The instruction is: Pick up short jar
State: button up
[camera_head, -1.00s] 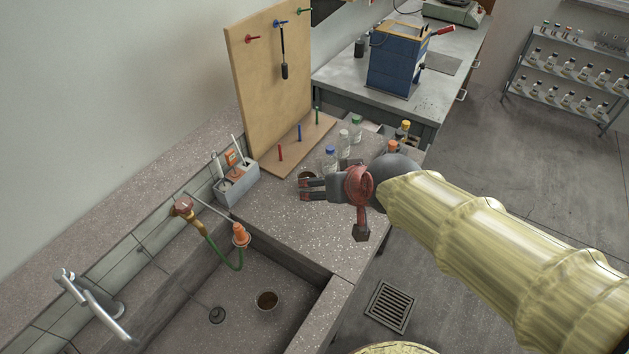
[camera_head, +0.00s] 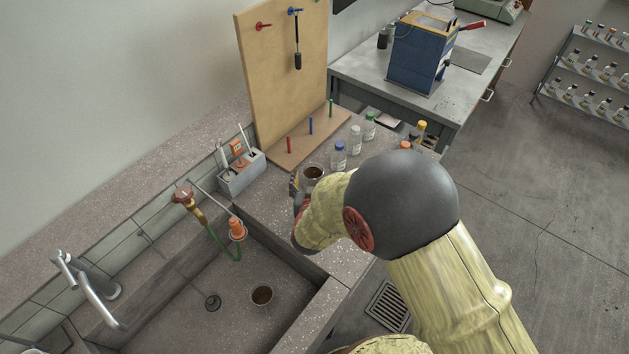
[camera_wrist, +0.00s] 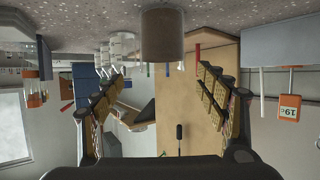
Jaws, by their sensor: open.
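A short, round jar with dark brown contents (camera_head: 314,172) stands upright on the speckled bench, just beyond my gripper (camera_head: 296,187). In the wrist view, which is upside down, the jar (camera_wrist: 162,37) is a plain brown-grey cylinder centred between the fingers and farther out. My gripper (camera_wrist: 158,80) is open and empty there, its two padded fingers spread left and right of the jar's line. In the head view my forearm and wrist hide most of the gripper.
Capped bottles (camera_head: 339,155) stand right of the jar. A wooden pegboard (camera_head: 280,80) with upright coloured pegs on its base rises behind. A grey holder (camera_head: 240,172) stands to the left. The sink (camera_head: 190,300) with hose and tap lies in front left.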

aim_at(313, 167)
jog(key=b+x, duration=0.1)
jog(key=x, duration=0.1)
jog(key=b+x, duration=0.1)
jog(key=x, duration=0.2)
jog(key=shift+a+f, duration=0.15)
jog(key=shift+f, duration=0.2)
jog(key=shift+w, duration=0.3)
jog(key=shift+c, duration=1.3)
jog(key=c, duration=1.1)
jog(key=shift+r, duration=0.1)
